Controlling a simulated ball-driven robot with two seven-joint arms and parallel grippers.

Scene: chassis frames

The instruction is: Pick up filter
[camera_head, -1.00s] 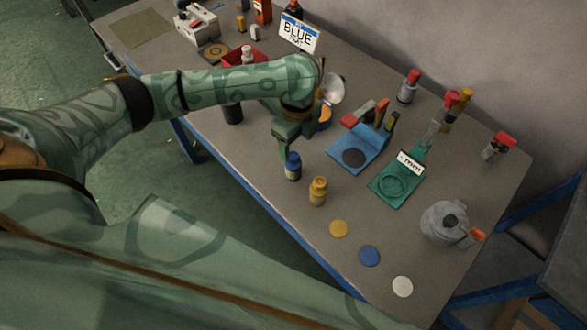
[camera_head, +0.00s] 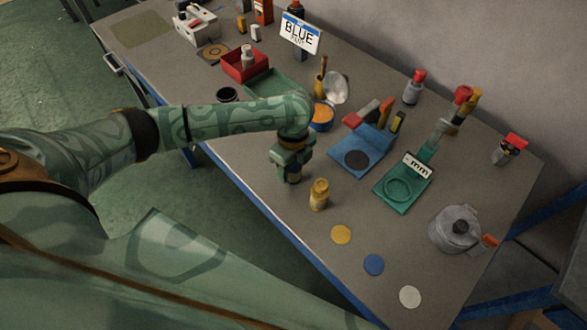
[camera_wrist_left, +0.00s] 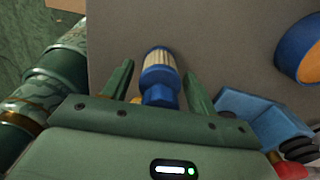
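The blue filter with a cream ribbed part (camera_wrist_left: 160,66) is between the two fingers of my left gripper (camera_wrist_left: 159,72) in the left wrist view. The fingers are apart, with a gap visible on each side of it. In the head view my left gripper (camera_head: 291,172) points down at the table's front edge and hides the blue filter. A similar yellow filter (camera_head: 318,195) stands upright just to the right of that gripper. My right gripper is not in view.
A blue stand (camera_head: 370,160) and a green stand (camera_head: 390,203) are to the right. Yellow (camera_head: 341,234), blue (camera_head: 374,264) and white (camera_head: 410,297) discs lie near the front edge. An orange-filled bowl (camera_head: 321,118) and red tray (camera_head: 240,66) are behind.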

